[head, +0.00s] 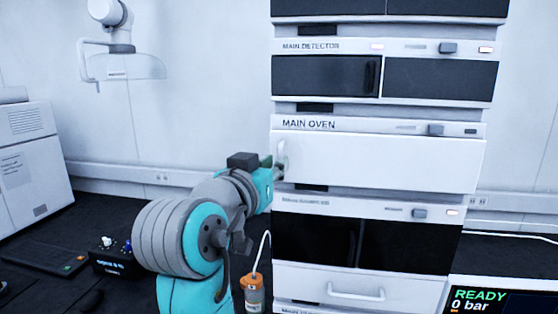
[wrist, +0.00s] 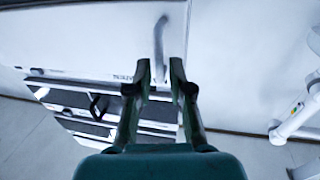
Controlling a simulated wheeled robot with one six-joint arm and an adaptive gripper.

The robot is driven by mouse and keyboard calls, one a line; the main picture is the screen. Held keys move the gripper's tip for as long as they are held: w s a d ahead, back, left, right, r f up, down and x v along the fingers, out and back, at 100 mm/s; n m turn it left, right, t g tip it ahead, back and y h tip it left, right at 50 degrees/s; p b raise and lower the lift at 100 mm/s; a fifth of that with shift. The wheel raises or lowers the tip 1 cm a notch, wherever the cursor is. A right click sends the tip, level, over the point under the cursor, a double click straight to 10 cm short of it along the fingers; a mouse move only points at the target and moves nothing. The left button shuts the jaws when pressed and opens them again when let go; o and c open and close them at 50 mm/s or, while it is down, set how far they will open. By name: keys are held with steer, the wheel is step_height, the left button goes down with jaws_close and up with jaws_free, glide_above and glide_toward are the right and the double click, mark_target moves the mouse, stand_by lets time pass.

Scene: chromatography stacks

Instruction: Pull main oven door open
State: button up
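The main oven door (head: 385,160) is a wide white panel under the "MAIN OVEN" label in the stack. It looks closed, flush with the front. Its pale upright handle (head: 281,156) is at the door's left edge. In the wrist view, the curved handle (wrist: 160,42) stands out from the white door (wrist: 80,35). My gripper (head: 275,168) is at the door's left edge. In the wrist view, my gripper (wrist: 161,75) has its two dark fingers apart, with one end of the handle between the tips. There seem to be gaps beside the handle; contact is not clear.
The main detector (head: 325,75) is above the oven, and another module with dark doors (head: 315,238) is below. An orange-capped bottle (head: 254,292) stands left of the stack's foot. A black control box (head: 115,262) lies on the dark bench. A screen reads "READY 0 bar" (head: 490,300).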

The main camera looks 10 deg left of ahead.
steer(key=shift+x, duration=1.7)
jaws_close()
